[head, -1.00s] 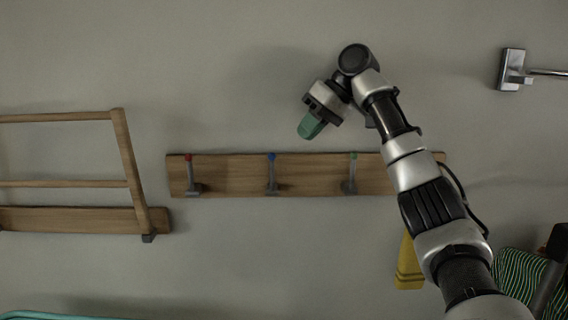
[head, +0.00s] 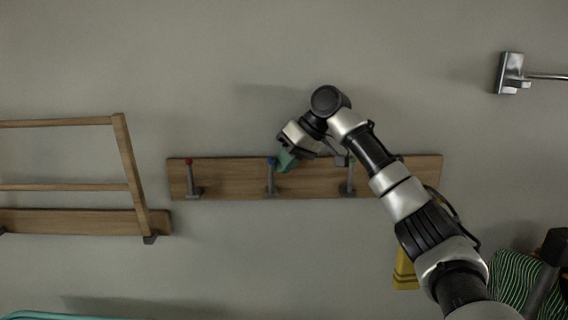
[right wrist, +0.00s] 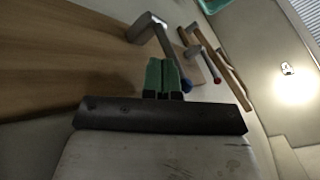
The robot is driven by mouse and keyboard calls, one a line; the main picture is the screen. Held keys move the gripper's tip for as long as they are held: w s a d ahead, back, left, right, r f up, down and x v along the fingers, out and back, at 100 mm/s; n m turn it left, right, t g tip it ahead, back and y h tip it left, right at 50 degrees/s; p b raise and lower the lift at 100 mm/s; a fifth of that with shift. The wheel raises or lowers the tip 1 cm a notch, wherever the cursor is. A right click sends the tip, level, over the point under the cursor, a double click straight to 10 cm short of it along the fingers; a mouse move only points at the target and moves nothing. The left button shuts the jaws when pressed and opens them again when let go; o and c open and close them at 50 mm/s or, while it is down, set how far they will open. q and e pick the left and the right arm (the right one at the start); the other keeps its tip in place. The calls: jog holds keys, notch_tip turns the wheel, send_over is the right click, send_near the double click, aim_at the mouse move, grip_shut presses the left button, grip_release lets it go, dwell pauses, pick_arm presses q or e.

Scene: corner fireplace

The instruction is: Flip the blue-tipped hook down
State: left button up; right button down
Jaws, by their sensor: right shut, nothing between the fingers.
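The blue-tipped hook (head: 271,178) stands upright at the middle of a wooden wall rail (head: 315,180), between a red-tipped hook (head: 190,178) and a green-tipped hook (head: 350,178). My right gripper (head: 284,162) is shut and empty. Its green fingertips are right beside the blue tip, on its right side. In the right wrist view the closed fingers (right wrist: 165,74) overlap the hook's blue tip (right wrist: 187,86), which shows just past them. I cannot tell if they touch. My right forearm passes over the rail's right part, close to the green tip. My left gripper is not in view.
A wooden rack (head: 128,170) is on the wall at the left. A metal bar holder (head: 511,74) is at the upper right. A yellow object (head: 405,272) and a striped cloth (head: 520,283) are at the lower right. The wall above the rail is bare.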

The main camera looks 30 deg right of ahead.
aim_at(272, 180)
jog(key=s+n+t+h+b, duration=0.1)
jog(key=t+b, duration=0.1)
jog(key=b, duration=0.1)
jog(key=s+a+t+h+b, duration=0.1)
jog(key=t+b, duration=0.1)
jog(key=b, duration=0.1)
jog(key=s+a+n+t+h+b, duration=0.1)
jog(key=t+b, duration=0.1)
jog(key=b, duration=0.1)
jog(key=shift+s+f+n, duration=0.1)
jog(key=shift+f+n, duration=0.2)
jog(key=shift+f, duration=0.1)
jog(key=shift+s+a+f+n+t+h+b, duration=0.15)
jog(key=shift+s+a+f+t+b, duration=0.1)
jog(key=shift+s+a+t+b, duration=0.15)
jog(key=shift+s+a+f+n+t+h+b, duration=0.2)
jog(key=shift+s+t+b, duration=0.1)
jog(key=shift+s+b, duration=0.15)
jog(key=shift+s, duration=0.15)
